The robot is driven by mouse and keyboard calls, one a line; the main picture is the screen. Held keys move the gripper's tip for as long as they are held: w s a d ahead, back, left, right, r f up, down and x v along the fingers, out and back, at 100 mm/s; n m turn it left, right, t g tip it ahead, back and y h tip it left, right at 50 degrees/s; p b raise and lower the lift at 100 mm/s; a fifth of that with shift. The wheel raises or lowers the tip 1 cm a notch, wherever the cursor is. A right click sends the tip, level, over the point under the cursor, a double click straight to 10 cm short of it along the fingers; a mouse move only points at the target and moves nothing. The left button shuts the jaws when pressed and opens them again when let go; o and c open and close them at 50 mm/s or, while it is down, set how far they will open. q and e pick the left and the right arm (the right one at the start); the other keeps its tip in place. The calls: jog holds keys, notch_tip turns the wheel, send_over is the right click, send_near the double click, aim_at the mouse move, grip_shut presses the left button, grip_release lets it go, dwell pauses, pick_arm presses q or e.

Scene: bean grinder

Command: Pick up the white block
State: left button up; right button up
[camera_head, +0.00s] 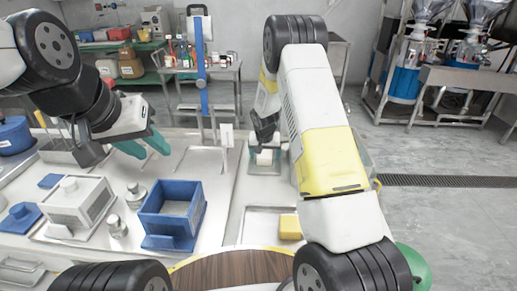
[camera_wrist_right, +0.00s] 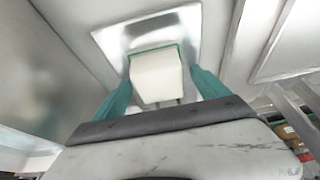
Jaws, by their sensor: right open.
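The white block (camera_wrist_right: 158,78) lies between the two teal fingers of my right gripper (camera_wrist_right: 160,86) in the right wrist view. The fingers stand apart on either side of it, with gaps visible. A green edge shows around the block's far side, over a shiny metal tray (camera_wrist_right: 186,22). In the head view the white block (camera_head: 264,158) shows small beneath my right gripper (camera_head: 265,154), partly hidden by the arm. My left gripper (camera_head: 151,150) is open and empty above the table at the left, its teal fingertips apart.
A blue open box (camera_head: 172,226) and a white lidded box (camera_head: 76,212) stand on the table at left. A yellow block (camera_head: 290,227) sits in a tray nearer me. A blue upright stand (camera_head: 202,85) rises behind the table.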

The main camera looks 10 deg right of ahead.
jog(key=c, duration=1.6)
jog(key=shift+r, duration=0.15)
jog(key=shift+c, duration=1)
